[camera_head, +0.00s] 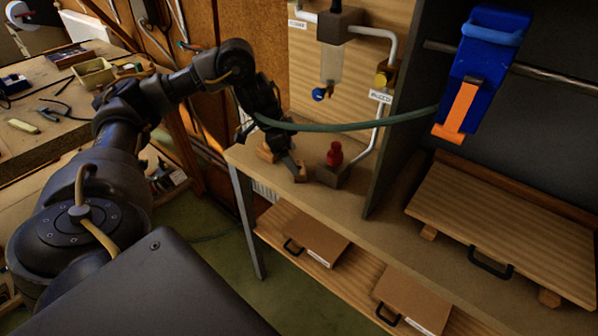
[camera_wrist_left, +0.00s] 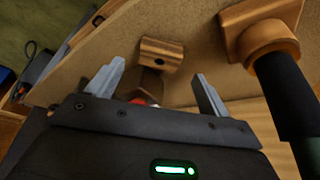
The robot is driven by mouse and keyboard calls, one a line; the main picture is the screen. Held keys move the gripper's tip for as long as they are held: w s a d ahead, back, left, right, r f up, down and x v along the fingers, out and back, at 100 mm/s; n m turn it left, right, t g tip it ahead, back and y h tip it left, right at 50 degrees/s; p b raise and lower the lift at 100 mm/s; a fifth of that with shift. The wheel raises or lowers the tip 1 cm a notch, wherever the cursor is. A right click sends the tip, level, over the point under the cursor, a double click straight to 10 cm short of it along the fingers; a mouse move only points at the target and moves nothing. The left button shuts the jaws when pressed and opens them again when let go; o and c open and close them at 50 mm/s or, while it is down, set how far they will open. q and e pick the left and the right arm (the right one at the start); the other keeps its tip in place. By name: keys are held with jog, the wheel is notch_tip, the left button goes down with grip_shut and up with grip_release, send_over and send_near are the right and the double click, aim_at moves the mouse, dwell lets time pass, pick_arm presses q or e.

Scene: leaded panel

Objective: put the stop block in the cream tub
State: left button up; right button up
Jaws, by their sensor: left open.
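A small brown block (camera_wrist_left: 160,53) with a dark hole, seemingly the stop block, rests on the bench top ahead of my left fingers in the left wrist view. In the head view a brown block (camera_head: 265,153) lies beside my left gripper (camera_head: 290,166); I cannot tell if it is the same one. The left gripper is low over the bench's left end. Its two grey fingers stand apart in the left wrist view (camera_wrist_left: 157,86), with no block gripped. The cream tub (camera_head: 94,73) stands on the workbench at the far left. My right gripper is out of view.
A red knob on a dark base (camera_head: 334,155) stands just right of the left gripper. A green hose (camera_head: 350,124) hangs across above it. A dark upright panel (camera_head: 400,110) divides the bench (camera_head: 385,205). A dark cylinder (camera_wrist_left: 285,95) on a brown base is close in the wrist view.

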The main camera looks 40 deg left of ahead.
aim_at(301, 178)
pick_arm(q)
jog(key=x, duration=0.5)
jog(key=shift+s+a, duration=0.1)
jog(key=c, duration=1.1)
jog(key=shift+c, duration=0.2)
jog(key=shift+r, duration=0.15)
